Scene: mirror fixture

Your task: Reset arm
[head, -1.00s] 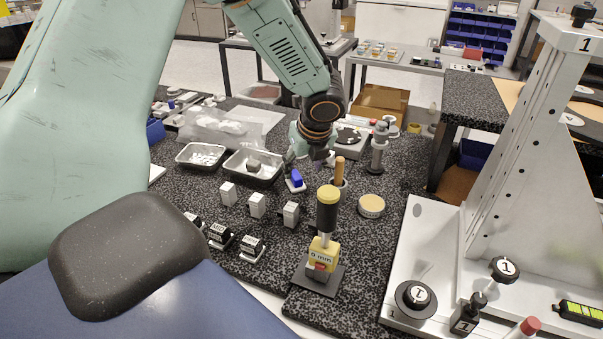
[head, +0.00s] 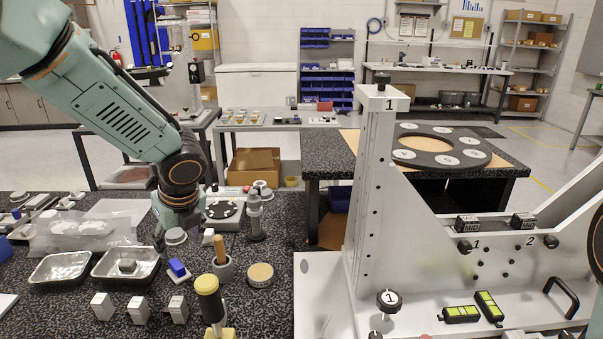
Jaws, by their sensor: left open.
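My left arm comes in from the upper left of the head view. Its gripper (head: 166,240) points down over the speckled bench (head: 265,310), with its jaws open and partly hidden by the arm. It is just behind a small blue block on a white base (head: 178,270) and beside a metal tray (head: 125,266) that holds a small grey part. I cannot tell whether the jaws touch anything. My right gripper is not in view.
A yellow-capped driver (head: 209,300) stands upright near the front. A wooden-handled tool in a cup (head: 221,262) and a round tin (head: 260,274) are close by. Several white blocks (head: 138,309) line the front. A tall white fixture (head: 368,200) fills the right.

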